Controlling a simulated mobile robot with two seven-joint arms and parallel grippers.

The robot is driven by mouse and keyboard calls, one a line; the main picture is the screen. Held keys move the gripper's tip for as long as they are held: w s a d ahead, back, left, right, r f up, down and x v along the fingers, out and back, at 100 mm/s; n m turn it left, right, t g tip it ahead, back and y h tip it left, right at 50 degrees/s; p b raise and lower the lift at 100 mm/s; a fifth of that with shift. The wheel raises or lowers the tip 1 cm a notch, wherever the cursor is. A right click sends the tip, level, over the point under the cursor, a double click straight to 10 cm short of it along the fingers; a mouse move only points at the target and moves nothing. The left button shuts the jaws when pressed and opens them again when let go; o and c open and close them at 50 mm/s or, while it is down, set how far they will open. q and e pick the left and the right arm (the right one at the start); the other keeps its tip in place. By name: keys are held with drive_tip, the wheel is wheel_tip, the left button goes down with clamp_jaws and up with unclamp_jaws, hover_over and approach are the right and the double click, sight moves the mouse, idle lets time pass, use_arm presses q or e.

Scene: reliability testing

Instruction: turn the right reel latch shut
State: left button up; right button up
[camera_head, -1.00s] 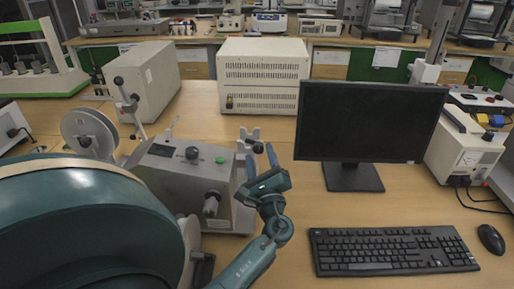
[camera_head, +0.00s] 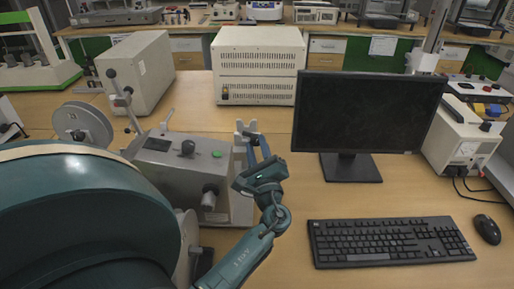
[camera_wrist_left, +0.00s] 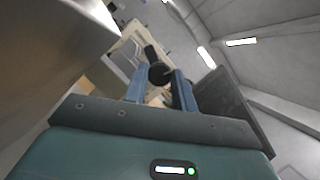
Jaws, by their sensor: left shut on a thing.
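My right gripper is out of view.
A black monitor (camera_head: 365,110) stands close to the right of my gripper, with a keyboard (camera_head: 388,242) and mouse (camera_head: 487,229) in front. A white vented cabinet (camera_head: 258,62) stands behind. Bare bench lies between gripper and keyboard.

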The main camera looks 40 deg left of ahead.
use_arm(q)
drive_tip(key=c, duration=0.3)
drive_tip(key=shift+f+n+g+b, duration=0.15)
drive_tip(key=shift+n+g+b, duration=0.15)
drive_tip(key=shift+n+b, duration=0.3)
drive_tip(key=shift+n+g+b, duration=0.3)
drive_tip(key=shift+n+b, duration=0.2)
drive_tip(key=shift+n, duration=0.2)
drive_tip(key=shift+n+g+b, duration=0.35)
drive_tip(key=shift+n+g, duration=0.05)
drive_tip(key=shift+n, duration=0.3)
drive_tip(key=shift+r+n, duration=0.25)
drive_tip(key=shift+n, duration=0.25)
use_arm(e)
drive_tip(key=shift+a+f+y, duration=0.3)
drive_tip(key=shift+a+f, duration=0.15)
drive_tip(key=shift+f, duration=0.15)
use_arm(q)
drive_tip(key=o, duration=1)
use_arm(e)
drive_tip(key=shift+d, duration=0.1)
